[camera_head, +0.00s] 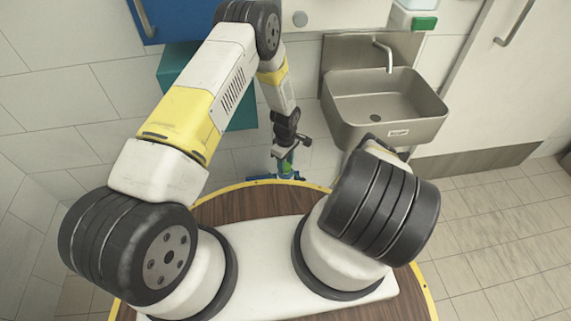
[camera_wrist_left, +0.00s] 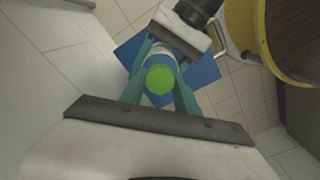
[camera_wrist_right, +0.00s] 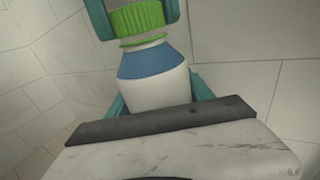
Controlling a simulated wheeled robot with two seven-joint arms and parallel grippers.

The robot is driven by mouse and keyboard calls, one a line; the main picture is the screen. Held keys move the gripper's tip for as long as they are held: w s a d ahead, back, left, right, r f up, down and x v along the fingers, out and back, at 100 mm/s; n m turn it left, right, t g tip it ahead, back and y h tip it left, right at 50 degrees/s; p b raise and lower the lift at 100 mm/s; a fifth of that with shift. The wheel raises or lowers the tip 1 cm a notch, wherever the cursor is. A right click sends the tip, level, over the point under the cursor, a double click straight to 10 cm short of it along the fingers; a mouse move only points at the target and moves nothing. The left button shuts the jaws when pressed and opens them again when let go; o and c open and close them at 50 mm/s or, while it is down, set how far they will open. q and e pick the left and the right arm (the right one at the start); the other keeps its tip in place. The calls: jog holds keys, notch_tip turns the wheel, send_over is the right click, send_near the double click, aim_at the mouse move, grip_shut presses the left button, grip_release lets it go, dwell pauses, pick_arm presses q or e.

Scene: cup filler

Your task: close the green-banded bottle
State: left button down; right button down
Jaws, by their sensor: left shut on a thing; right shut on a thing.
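The bottle (camera_wrist_right: 152,88) is white with a blue shoulder and a thin green ring (camera_wrist_right: 143,41) at its neck. A ribbed green cap (camera_wrist_right: 138,18) sits at its mouth, with a narrow pale gap above the ring; I cannot tell how tight it is. My right gripper (camera_wrist_right: 157,98) is shut on the bottle's body. My left gripper (camera_wrist_left: 160,84) is shut on the cap from above, its teal fingers on both sides of the cap's round green top (camera_wrist_left: 160,79). In the head view both hands are small and partly hidden beyond my arms.
A steel sink (camera_head: 385,100) with a tap is on the wall at the right. A teal box (camera_head: 177,68) stands behind my left arm. A blue flat surface (camera_wrist_left: 204,70) lies below the bottle. A round wooden top with a yellow edge (camera_head: 255,183) is close by.

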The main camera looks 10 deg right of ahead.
pick_arm(q)
jog(key=m, duration=1.2)
jog(key=shift+m, duration=0.4)
jog(key=m, duration=1.2)
jog(key=shift+m, duration=0.3)
jog(key=c, duration=0.9)
grip_release()
